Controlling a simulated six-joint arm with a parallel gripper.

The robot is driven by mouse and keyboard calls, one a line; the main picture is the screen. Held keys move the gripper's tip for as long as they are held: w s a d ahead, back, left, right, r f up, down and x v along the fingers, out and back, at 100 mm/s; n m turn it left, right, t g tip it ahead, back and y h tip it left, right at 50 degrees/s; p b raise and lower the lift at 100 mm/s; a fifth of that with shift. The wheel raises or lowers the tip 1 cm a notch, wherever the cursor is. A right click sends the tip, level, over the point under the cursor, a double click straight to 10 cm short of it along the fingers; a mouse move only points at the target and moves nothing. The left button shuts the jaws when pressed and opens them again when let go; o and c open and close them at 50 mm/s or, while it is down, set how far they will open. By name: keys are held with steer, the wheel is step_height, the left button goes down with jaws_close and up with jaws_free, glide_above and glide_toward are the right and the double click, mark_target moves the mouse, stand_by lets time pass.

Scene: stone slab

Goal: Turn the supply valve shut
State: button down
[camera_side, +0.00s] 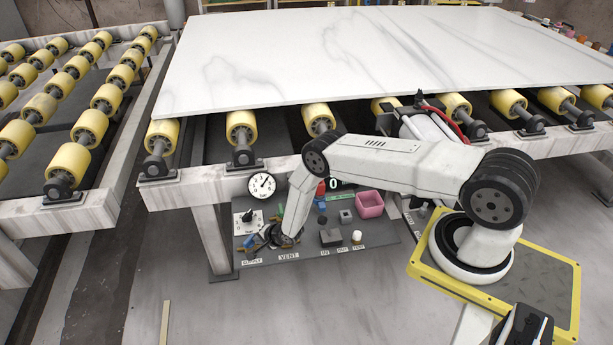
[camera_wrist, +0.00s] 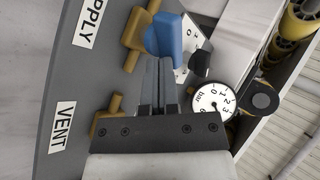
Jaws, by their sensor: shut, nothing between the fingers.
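The supply valve has a brass body (camera_wrist: 136,30) and a blue handle (camera_wrist: 163,36) beside the SUPPLY label (camera_wrist: 90,22) in the wrist view. My gripper (camera_wrist: 160,62) is shut and empty, its fingertips right at the near end of the blue handle. I cannot tell whether they touch it. A second brass valve (camera_wrist: 105,115) sits by the VENT label (camera_wrist: 62,127), left of my fingers. In the side view my gripper (camera_side: 268,238) is low over the panel's left part, above the SUPPLY label (camera_side: 252,262); my wrist hides much of the valves.
A round gauge (camera_side: 261,185) and a black knob (camera_side: 248,216) stand close behind the valves. A pink bin (camera_side: 369,204), a display reading 0 (camera_side: 334,184) and small blocks are to the right. The roller table with the marble slab (camera_side: 350,55) overhangs the panel's back.

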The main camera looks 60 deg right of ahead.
steer(key=shift+w, duration=0.1)
steer(key=shift+w+d+n+y, duration=0.1)
steer(key=shift+w+n+y, duration=0.15)
steer(key=shift+n+y, duration=0.25)
steer(key=shift+w+d+n+y, duration=0.1)
steer(key=shift+w+n+y, duration=0.1)
steer(key=shift+n+y, duration=0.5)
steer(key=shift+w, duration=0.1)
steer(key=shift+w, duration=0.1)
